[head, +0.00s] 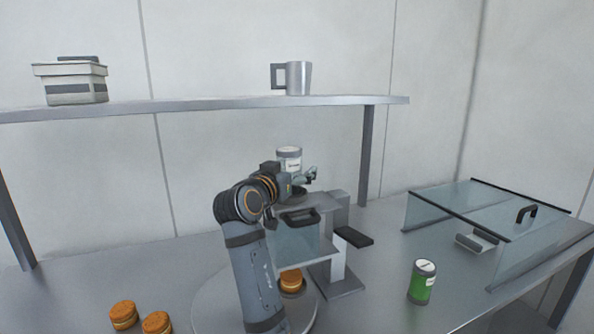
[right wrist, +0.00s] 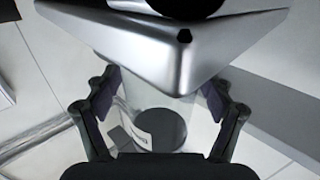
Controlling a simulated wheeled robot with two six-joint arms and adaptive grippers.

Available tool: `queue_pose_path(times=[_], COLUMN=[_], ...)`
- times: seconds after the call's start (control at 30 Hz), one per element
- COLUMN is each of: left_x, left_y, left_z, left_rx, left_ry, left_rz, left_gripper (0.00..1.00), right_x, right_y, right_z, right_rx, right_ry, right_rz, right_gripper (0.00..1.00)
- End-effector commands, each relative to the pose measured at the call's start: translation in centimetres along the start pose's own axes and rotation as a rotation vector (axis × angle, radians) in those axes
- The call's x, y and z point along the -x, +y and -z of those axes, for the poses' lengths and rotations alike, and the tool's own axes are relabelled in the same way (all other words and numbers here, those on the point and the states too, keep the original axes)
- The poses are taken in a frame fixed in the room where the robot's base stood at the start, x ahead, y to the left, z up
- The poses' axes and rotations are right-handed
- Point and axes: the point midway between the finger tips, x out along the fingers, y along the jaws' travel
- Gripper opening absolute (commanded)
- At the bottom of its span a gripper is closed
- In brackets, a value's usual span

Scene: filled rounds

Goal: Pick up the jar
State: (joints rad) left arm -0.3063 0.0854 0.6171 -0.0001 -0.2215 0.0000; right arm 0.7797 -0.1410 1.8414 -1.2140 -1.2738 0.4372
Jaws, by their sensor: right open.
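A jar with a grey lid and white label (head: 289,157) stands upright behind my right gripper (head: 304,179) in the head view, near the top of the grey stand. The gripper partly hides its lower part. In the right wrist view a clear-walled jar with a white label (right wrist: 139,134) shows between the two open fingers of my right gripper (right wrist: 160,100). I cannot tell whether the fingers touch it. A green jar or can with a white top (head: 421,283) stands apart on the table at right. My left gripper is not in view.
A grey stand (head: 337,260) with a clear panel is close to my right arm. A shelf (head: 200,106) above holds a grey mug (head: 298,78) and a lidded box (head: 75,84). Filled rounds (head: 124,315) lie at front left. A clear-topped case (head: 470,205) stands at right.

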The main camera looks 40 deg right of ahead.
Motion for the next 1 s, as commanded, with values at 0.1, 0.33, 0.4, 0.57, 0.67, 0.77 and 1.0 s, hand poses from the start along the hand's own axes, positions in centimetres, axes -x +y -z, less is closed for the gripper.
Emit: queue_pose_path(times=[0.1, 0.33, 0.4, 0.57, 0.67, 0.77, 1.0], left_x=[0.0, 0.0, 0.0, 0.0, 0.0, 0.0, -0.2], left_y=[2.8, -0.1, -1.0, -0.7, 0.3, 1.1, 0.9], left_z=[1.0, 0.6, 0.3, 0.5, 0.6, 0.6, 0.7], left_rx=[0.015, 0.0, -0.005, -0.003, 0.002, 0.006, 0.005], left_ry=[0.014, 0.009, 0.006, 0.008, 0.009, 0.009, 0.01], left_rz=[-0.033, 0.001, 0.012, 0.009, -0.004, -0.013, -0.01], left_gripper=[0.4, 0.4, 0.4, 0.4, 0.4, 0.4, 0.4], right_x=[0.1, 0.0, 0.0, 0.0, 0.0, 0.0, 0.0], right_y=[0.0, 0.0, 0.0, 0.0, 0.0, 0.0, 0.0], right_z=[0.0, 0.0, 0.0, -0.1, -0.1, -0.1, 0.8], right_rx=[-0.001, -0.001, -0.001, 0.0, 0.0, 0.0, -0.002], right_ry=[0.0, 0.0, 0.0, -0.002, -0.003, -0.002, -0.001], right_rz=[0.0, 0.0, 0.0, 0.0, 0.0, 0.0, 0.0], right_gripper=[0.82, 0.59, 0.49, 0.28, 0.15, 0.15, 0.15])
